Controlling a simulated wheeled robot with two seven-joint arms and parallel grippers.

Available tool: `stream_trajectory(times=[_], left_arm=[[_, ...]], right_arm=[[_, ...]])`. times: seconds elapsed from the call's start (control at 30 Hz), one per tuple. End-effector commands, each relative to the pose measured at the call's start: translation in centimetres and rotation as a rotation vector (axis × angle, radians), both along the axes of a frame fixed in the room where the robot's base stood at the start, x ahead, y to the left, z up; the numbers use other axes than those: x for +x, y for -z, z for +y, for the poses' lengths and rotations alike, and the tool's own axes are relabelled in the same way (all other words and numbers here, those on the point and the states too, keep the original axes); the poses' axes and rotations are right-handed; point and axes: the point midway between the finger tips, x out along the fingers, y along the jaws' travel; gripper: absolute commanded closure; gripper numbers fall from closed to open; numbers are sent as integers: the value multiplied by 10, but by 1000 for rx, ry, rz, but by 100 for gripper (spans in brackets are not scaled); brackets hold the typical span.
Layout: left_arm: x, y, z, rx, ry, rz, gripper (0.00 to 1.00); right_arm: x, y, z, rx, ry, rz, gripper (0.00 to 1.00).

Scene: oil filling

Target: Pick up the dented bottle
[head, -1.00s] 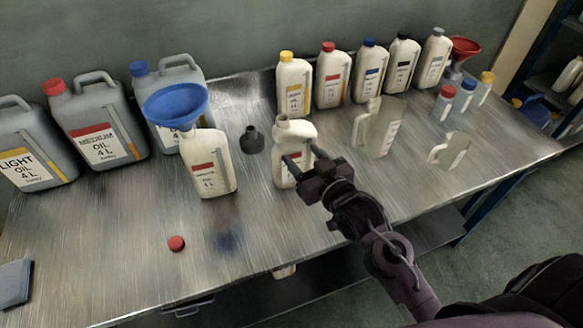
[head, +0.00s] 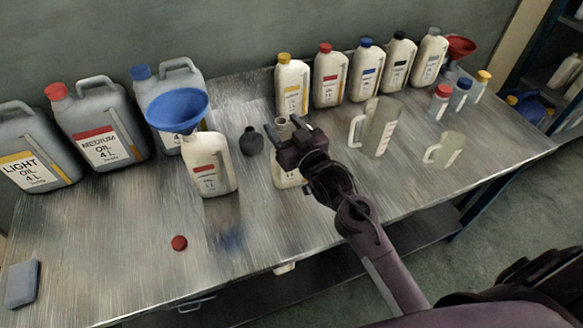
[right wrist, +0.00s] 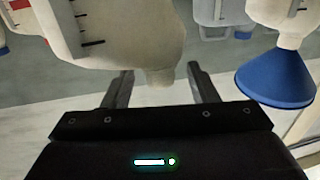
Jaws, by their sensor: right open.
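An open, capless cream bottle (head: 285,181) stands near the middle of the metal table. My right gripper (head: 286,133) is open at its upper part and hides much of it, so I cannot make out a dent. In the right wrist view, which looks upside down, the bottle's neck (right wrist: 165,72) hangs into the gap between the spread fingers of the right gripper (right wrist: 160,75). The fingers do not appear closed on it. My left gripper is not in view.
A bottle (head: 210,165) with a blue funnel (head: 178,110) stands left. A dark small container (head: 251,142) is close behind the gripper. Measuring jugs (head: 378,128) (head: 446,150) stand right. Bottles line the back. A red cap (head: 179,243) lies at front left, with clear table around it.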

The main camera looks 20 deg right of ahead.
Motion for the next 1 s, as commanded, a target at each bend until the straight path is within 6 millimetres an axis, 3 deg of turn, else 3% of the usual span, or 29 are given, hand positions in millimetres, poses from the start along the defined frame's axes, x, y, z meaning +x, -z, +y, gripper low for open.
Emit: stream_trajectory(times=[0.07, 0.5, 1.0], left_arm=[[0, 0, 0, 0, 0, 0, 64], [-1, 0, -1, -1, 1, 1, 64], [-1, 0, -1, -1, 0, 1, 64]], right_arm=[[0, 0, 0, 0, 0, 0, 47], [0, 0, 0, 0, 0, 1, 100], [0, -2, 0, -1, 0, -2, 100]])
